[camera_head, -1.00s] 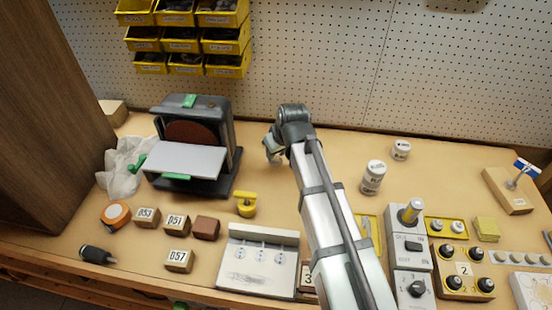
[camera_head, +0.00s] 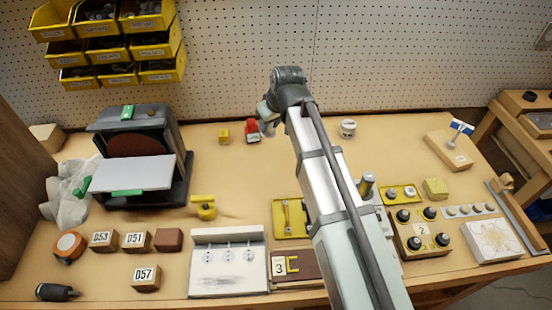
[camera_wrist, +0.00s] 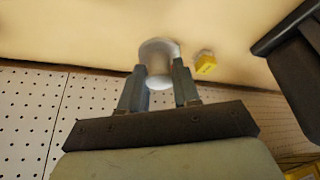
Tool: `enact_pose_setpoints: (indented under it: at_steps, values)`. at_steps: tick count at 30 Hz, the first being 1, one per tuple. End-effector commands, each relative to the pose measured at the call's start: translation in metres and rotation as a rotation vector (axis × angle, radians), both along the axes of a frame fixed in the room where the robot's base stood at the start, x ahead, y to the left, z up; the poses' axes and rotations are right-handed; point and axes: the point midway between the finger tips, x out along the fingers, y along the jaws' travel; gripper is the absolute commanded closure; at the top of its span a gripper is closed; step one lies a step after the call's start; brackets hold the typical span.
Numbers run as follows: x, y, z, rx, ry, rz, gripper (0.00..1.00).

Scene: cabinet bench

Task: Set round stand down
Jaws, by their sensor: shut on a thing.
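The round stand (camera_wrist: 158,57) is a pale grey-white round piece with a wider disc end, seen in the wrist view. My gripper (camera_wrist: 158,80) is shut on it, with one finger on each side. In the head view my gripper (camera_head: 267,117) is at the back of the bench, near the pegboard. The held stand is mostly hidden there by the gripper and arm. I cannot tell whether its base touches the bench.
A yellow block (camera_head: 224,135) and a red item (camera_head: 253,131) stand close by. The sander (camera_head: 138,155) is to the left. A white jar (camera_head: 348,127) is to the right. Several boxes, panels and knobs line the front. Bench surface behind the yellow clamp-like piece (camera_head: 204,207) is clear.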

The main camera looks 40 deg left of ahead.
Motion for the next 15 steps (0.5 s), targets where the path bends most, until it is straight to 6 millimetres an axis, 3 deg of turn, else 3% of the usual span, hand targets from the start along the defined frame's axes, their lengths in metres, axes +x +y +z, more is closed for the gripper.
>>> enact_pose_setpoints:
  at_steps: [6,15]
  values:
    - [0.027,-0.028,0.001,0.008,0.022,-0.015,0.97]
    - [0.010,-0.031,0.000,0.001,0.019,0.195,0.97]
